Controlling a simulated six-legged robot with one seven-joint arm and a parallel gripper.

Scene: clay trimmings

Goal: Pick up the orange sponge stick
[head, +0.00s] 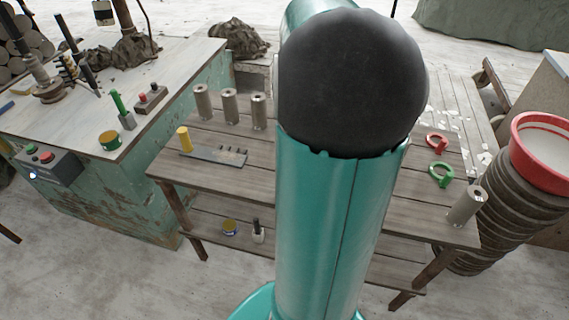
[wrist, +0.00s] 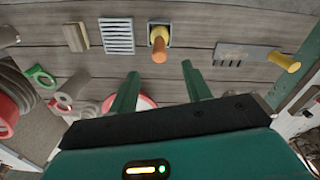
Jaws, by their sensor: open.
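The orange sponge stick (wrist: 159,54) shows in the wrist view, near the top centre. It has a yellow part and an orange end, and it stands in or on a small dark square holder (wrist: 151,28). My gripper (wrist: 160,74) is open, with its two green fingers apart. How far the tips are from the stick is hard to tell. In the head view my arm covers the middle of the table, and neither stick nor gripper shows.
On the wooden table (head: 222,193) stand several metal cylinders (head: 229,106). A white slatted piece (wrist: 118,36) and a tan block (wrist: 75,37) lie left of the stick. A red-rimmed bucket (head: 517,137) stands at right.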

